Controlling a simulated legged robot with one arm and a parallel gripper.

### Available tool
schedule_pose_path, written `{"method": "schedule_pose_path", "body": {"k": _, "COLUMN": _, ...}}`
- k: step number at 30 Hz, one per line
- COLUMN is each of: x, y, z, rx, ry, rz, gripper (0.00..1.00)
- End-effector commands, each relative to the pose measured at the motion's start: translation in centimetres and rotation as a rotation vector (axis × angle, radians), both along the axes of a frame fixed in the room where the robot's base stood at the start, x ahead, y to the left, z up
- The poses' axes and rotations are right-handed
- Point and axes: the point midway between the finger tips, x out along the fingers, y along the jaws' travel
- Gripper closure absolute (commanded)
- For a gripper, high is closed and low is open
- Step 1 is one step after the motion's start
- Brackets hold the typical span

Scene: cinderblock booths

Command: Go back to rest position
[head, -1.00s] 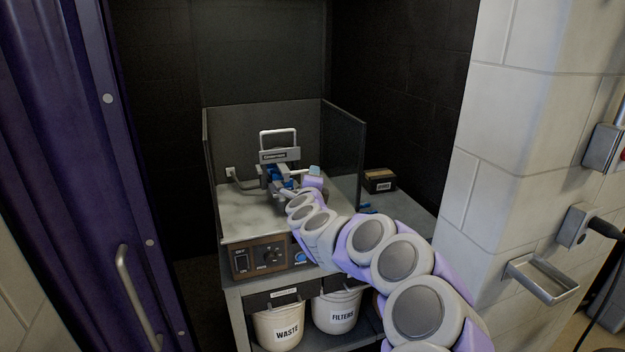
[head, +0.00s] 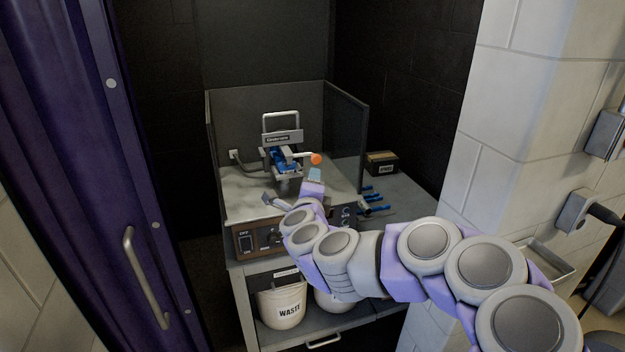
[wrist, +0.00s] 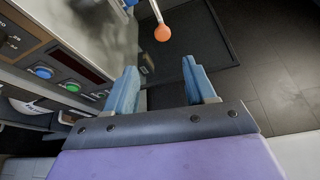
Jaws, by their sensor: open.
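My gripper (wrist: 158,88) is open and empty in the wrist view, its two blue fingers apart with nothing between them. In the head view my gripper (head: 315,174) is small, at the end of my purple and grey arm, in front of the machine on the bench. The machine (head: 283,160) is grey and blue with a metal handle frame on top. Its lever with an orange ball knob (head: 316,159) points right, just beyond my fingertips. The knob also shows in the wrist view (wrist: 162,33), apart from the fingers.
Dark panels (head: 347,130) enclose the benchtop. A control panel with buttons (wrist: 44,72) runs along its front. A waste bucket (head: 282,308) stands below. Blue-handled tools (head: 378,197) and a small box (head: 382,163) lie on the right side. A purple door (head: 75,150) and block wall (head: 525,110) flank the booth.

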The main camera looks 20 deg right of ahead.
Motion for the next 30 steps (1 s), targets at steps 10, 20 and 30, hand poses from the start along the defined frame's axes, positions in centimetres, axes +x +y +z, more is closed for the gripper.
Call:
{"method": "schedule_pose_path", "body": {"k": 10, "x": -1.2, "y": 0.6, "z": 0.0, "rx": -0.001, "ry": 0.003, "rz": 0.004, "gripper": 0.45}}
{"method": "schedule_pose_path", "body": {"k": 20, "x": -1.1, "y": 0.6, "z": 0.0, "rx": -0.001, "ry": 0.002, "rz": 0.003, "gripper": 0.45}}
{"method": "schedule_pose_path", "body": {"k": 30, "x": -2.7, "y": 9.5, "z": 3.3, "rx": -0.201, "ry": 0.055, "rz": 0.382, "gripper": 0.45}}
